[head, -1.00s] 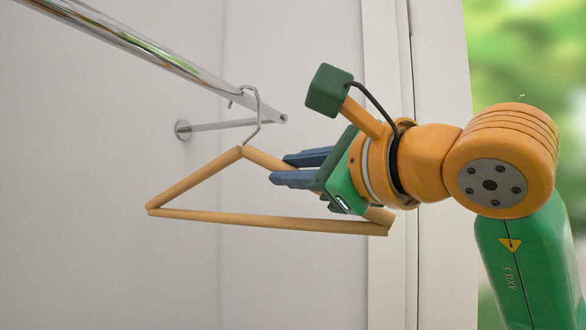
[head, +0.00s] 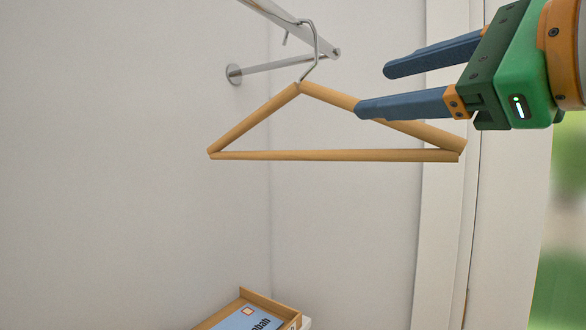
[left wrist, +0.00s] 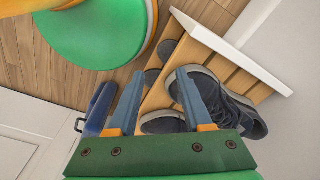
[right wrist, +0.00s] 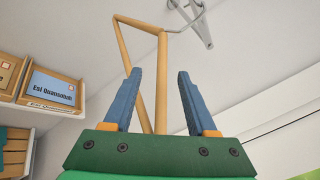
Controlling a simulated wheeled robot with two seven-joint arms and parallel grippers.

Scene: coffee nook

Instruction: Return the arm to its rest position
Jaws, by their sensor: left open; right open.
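A wooden hanger (head: 330,155) hangs by its metal hook from the end of the metal rail (head: 268,10) in the head view. My right gripper (head: 372,90) is open and empty, in front of the hanger's right side in that view; its lower finger overlaps the sloping bar. In the right wrist view, the hanger (right wrist: 162,85) shows beyond and between the open fingers (right wrist: 158,75), with a gap I cannot judge. My left gripper (left wrist: 162,75) is open and empty in the left wrist view, pointing toward shoes. It is outside the head view.
Dark shoes (left wrist: 225,105) stand on a slatted wooden rack (left wrist: 205,65) near the left gripper. A blue item (left wrist: 98,108) is beside it. A tray with a blue label (head: 245,320) is below the hanger. Shelved boxes (right wrist: 50,88) are left in the right wrist view.

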